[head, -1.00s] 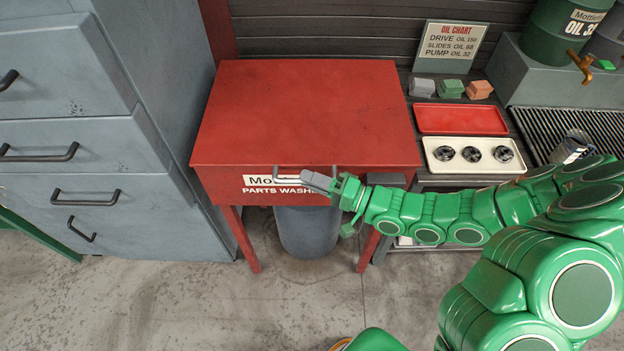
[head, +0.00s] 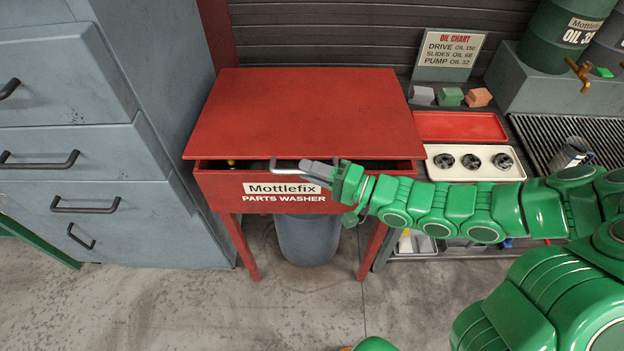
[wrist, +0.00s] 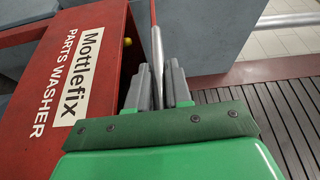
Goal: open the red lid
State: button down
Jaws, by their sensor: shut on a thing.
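The red lid (head: 305,112) of the parts washer is tilted up at its front edge, with a dark gap between it and the red washer body (head: 225,190). Its grey bar handle (head: 285,168) sits at the front edge. My gripper (head: 318,172) is shut on this handle, reaching in from the right. In the wrist view the grey fingers (wrist: 160,88) close around the handle bar (wrist: 157,50), and the lid shows only as a thin red edge (wrist: 153,12).
A grey drawer cabinet (head: 75,140) stands close on the left. On the right are a red tray (head: 460,126), a white tray with round parts (head: 440,176) and a slatted grate (head: 540,125). A grey bin (head: 308,240) stands under the washer. The floor in front is clear.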

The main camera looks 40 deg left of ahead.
jog(key=w+a+r+m+h, duration=0.1)
jog(key=w+a+r+m, duration=0.15)
jog(key=r, duration=0.65)
jog(key=w+a+r+m+h, duration=0.1)
jog(key=w+a+r+m, duration=0.15)
jog(key=r, duration=0.65)
jog(key=w+a+r+m+h, duration=0.1)
jog(key=w+a+r+m, duration=0.1)
jog(key=w+a+r, duration=0.5)
jog(key=w+a+r+m+h, duration=0.1)
jog(key=w+a+r+m, duration=0.1)
jog(key=w+a+r, duration=0.5)
jog(key=shift+w+a+r+g, duration=0.35)
jog(key=shift+w+r, duration=0.15)
jog(key=shift+r, duration=1.85)
jog(key=shift+r, duration=0.1)
jog(key=c, duration=1.1)
grip_release()
jog(key=shift+h, duration=0.3)
jog(key=shift+r, duration=0.1)
jog(key=shift+v, duration=3.85)
